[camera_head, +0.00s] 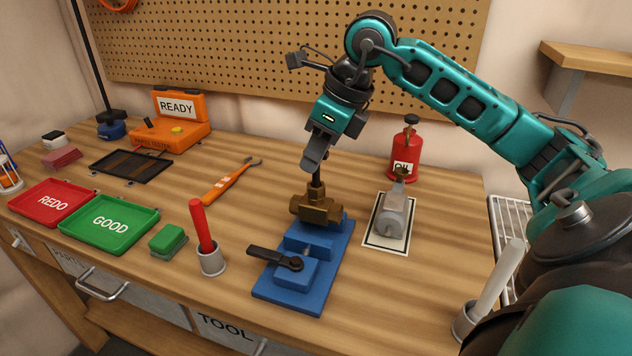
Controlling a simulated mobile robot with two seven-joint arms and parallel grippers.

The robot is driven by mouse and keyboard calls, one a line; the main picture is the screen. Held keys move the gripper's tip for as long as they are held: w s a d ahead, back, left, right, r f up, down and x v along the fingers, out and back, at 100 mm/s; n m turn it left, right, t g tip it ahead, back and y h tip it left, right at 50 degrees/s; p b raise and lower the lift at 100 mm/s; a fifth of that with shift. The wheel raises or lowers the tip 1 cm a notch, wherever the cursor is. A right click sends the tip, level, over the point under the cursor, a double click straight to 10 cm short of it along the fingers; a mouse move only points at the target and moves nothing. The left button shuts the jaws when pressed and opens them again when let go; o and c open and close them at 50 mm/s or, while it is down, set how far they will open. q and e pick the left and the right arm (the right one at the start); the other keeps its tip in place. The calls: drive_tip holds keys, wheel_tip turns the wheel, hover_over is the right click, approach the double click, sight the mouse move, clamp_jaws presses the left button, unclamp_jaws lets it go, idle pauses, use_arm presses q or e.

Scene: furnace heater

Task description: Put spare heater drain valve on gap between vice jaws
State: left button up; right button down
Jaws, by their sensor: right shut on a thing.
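My right gripper (316,163) points down over the back of the vice and is shut on the dark upright stem of a brass valve (317,209), which I take as the spare heater drain valve. The valve is upright, with its body across the back end of the blue vice (290,300). It hides the rear part of the vice, including any gap there, so I cannot tell whether it touches the jaws or is just above them. The vice's front jaw block (308,246) and black handle (275,257) are in plain view. My left gripper is not in view.
A grey valve-like part (394,214) stands on a framed white mat (377,243) right of the vice. A red oil can (405,152) is behind it. A cup with a red stick (208,258), a green block (168,238) and an orange tool (226,183) lie left.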

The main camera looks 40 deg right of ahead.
sight(316, 184)
drive_tip(key=shift+f+b, duration=0.35)
drive_tip(key=shift+f, duration=2.1)
drive_tip(key=shift+f, duration=0.15)
drive_tip(key=c, duration=1)
unclamp_jaws()
drive_tip(key=v, duration=1.2)
drive_tip(key=shift+a, duration=0.1)
